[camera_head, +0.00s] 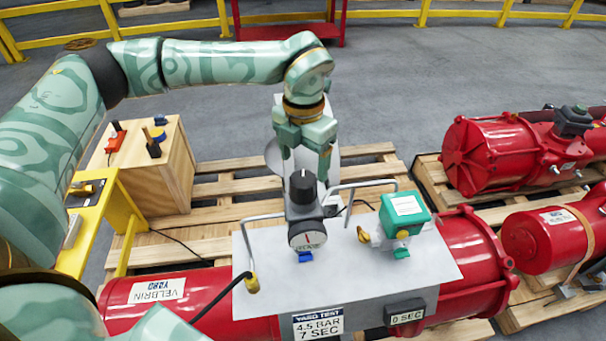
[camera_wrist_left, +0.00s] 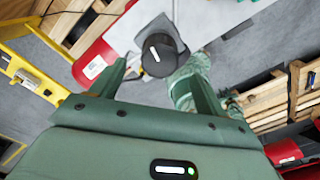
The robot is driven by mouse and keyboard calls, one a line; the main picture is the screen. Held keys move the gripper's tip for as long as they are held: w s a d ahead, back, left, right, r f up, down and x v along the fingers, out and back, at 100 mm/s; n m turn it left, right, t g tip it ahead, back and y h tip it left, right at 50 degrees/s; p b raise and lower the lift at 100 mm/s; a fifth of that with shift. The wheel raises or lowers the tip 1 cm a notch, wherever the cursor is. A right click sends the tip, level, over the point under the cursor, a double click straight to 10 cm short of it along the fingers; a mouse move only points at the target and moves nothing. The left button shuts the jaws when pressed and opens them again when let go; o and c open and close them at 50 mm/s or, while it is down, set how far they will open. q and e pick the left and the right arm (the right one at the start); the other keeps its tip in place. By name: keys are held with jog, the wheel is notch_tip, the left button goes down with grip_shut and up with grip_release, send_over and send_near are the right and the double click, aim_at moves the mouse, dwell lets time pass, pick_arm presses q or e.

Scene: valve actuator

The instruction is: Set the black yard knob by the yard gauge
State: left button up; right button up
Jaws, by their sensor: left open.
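The black yard knob (camera_head: 302,187) stands upright on a grey regulator body on the metal plate. A white line marks its top, and it shows in the left wrist view (camera_wrist_left: 159,56). The round white yard gauge (camera_head: 307,235) sits on the front of the same body; its needle is too small to read. My left gripper (camera_head: 306,168) points down just above the knob, open, one finger to each side. In the left wrist view the knob appears between and beyond the open fingers (camera_wrist_left: 160,72); contact is not visible. My right gripper is not in view.
The metal plate (camera_head: 262,285) lies over a red cylinder (camera_head: 465,250) on a pallet. A label (camera_head: 318,325) reads 4.5 BAR 7 SEC; a display (camera_head: 406,316) reads 0 SEC.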

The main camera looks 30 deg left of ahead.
aim_at(303, 178)
pick_arm(q)
notch_tip(303, 178, up, 9)
jog(key=p, duration=0.1)
dwell(0.6)
